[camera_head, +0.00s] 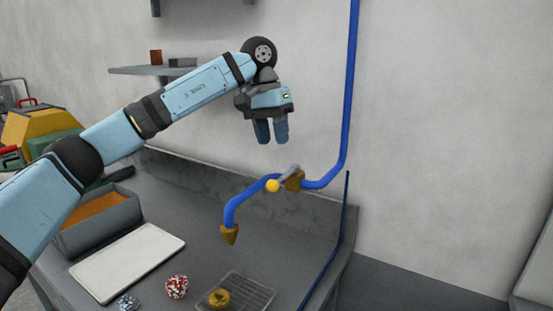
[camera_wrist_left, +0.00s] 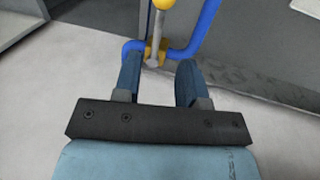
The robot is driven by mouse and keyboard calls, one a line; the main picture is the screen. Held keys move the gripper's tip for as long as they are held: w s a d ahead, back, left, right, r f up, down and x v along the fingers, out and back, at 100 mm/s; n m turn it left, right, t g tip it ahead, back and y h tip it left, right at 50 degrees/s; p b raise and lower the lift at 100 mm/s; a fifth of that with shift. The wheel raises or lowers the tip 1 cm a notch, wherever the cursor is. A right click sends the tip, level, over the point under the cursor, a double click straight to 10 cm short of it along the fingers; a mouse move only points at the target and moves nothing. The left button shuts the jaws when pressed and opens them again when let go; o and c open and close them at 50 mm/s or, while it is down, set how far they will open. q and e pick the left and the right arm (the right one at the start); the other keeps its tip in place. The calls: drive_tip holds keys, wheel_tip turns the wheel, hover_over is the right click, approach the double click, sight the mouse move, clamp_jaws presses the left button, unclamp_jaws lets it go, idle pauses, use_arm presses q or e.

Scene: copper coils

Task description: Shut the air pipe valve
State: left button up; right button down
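A blue air pipe (camera_head: 350,100) comes down the wall, bends left and ends in a brass nozzle (camera_head: 230,234) over the bench. The brass valve (camera_head: 294,181) sits on its level stretch, with a grey lever ending in a yellow ball (camera_head: 273,186). My left gripper (camera_head: 272,138) points down above and slightly left of the valve, apart from it. In the left wrist view its two blue fingers (camera_wrist_left: 156,85) stand apart with nothing between them. The valve (camera_wrist_left: 155,50), lever and yellow ball (camera_wrist_left: 163,4) show beyond the fingertips. My right gripper is not in view.
The grey bench (camera_head: 200,220) carries a bin (camera_head: 100,228), a white board (camera_head: 125,262), a red-and-white ball (camera_head: 176,287) and a wire rack (camera_head: 252,296) with a copper-coloured coil (camera_head: 219,298). A wall shelf (camera_head: 150,71) is behind my left arm.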

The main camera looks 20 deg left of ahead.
use_arm(q)
drive_tip(key=r, duration=0.2)
drive_tip(key=a+r, duration=0.1)
drive_tip(key=r, duration=0.2)
drive_tip(key=shift+w+r, duration=0.1)
drive_tip(key=shift+r, duration=0.1)
drive_tip(key=shift+f, duration=0.1)
